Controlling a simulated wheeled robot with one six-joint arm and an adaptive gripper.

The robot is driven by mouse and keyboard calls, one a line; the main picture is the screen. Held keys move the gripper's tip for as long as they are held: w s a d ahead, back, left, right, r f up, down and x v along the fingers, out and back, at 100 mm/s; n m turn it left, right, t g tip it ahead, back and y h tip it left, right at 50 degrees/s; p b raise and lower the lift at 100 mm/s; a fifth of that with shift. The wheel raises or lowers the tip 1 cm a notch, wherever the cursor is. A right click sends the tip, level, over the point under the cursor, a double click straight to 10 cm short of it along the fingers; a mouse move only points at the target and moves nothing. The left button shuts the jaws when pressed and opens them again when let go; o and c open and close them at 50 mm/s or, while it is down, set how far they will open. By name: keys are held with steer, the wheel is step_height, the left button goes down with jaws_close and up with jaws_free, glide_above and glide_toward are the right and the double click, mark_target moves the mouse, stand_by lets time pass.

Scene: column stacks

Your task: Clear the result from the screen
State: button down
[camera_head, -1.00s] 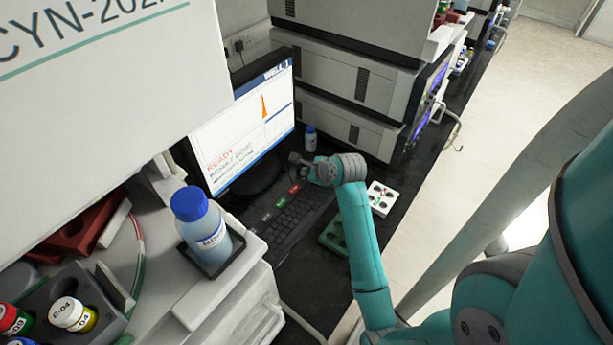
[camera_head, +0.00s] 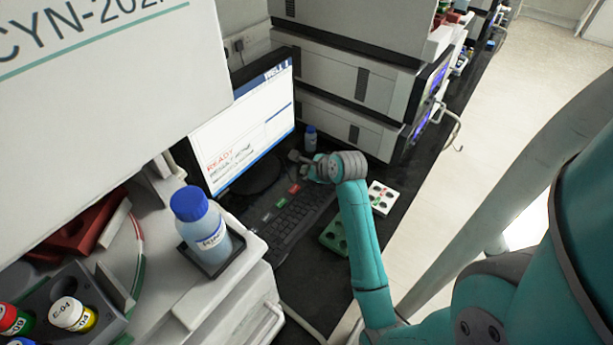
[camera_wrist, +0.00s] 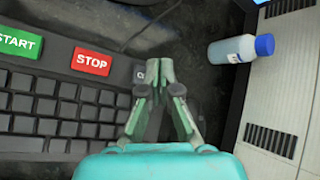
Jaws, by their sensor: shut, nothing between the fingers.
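The monitor screen (camera_head: 240,128) faces me at the left of the bench in the head view. It shows red READY text, small lines below it and an empty white plot area. The keyboard (camera_head: 288,222) lies in front of it. In the wrist view its green START key (camera_wrist: 18,43) and red STOP key (camera_wrist: 91,62) show. A grey key (camera_wrist: 139,73) with a partly hidden label beginning with C is right of STOP. My gripper (camera_wrist: 160,70) is shut and empty, its tips over or at this key's right side. I cannot tell whether they touch it.
White-grey instrument stacks (camera_head: 345,75) stand behind. A green rack (camera_head: 334,238) and a white tray (camera_head: 382,198) are right of the keyboard. A larger blue-capped bottle (camera_head: 205,232) stands left.

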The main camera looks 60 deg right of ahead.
steer(key=shift+r, duration=0.25)
steer(key=shift+r, duration=2.5)
